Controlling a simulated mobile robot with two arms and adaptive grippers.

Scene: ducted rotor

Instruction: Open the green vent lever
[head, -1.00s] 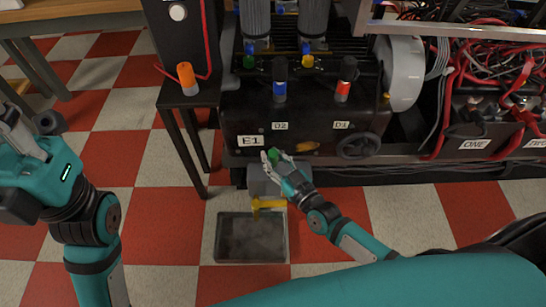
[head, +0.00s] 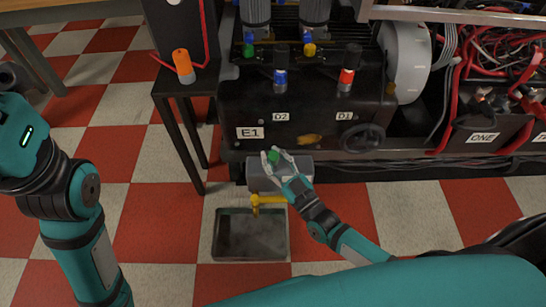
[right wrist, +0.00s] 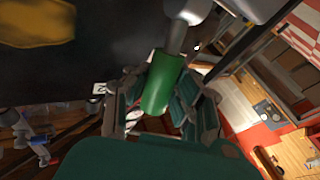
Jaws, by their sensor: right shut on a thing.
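The green vent lever (head: 273,157) is a small green grip below the front panel of the black machine, just above a grey box. In the right wrist view, its green handle (right wrist: 163,82) sits at the end of a grey rod, between the fingers. My right gripper (head: 284,163) is around the green handle and shut on it. It also shows in the right wrist view (right wrist: 160,100), its fingers on both sides of the handle. My left arm is at the left edge of the head view; its fingers are out of the picture.
A yellow tap (head: 267,199) sticks out below the grey box (head: 298,172), above a dark tray (head: 217,240) on the checkered floor. A handwheel (head: 362,138) is to the right on the panel. A stand with an orange-topped object (head: 183,66) is at left.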

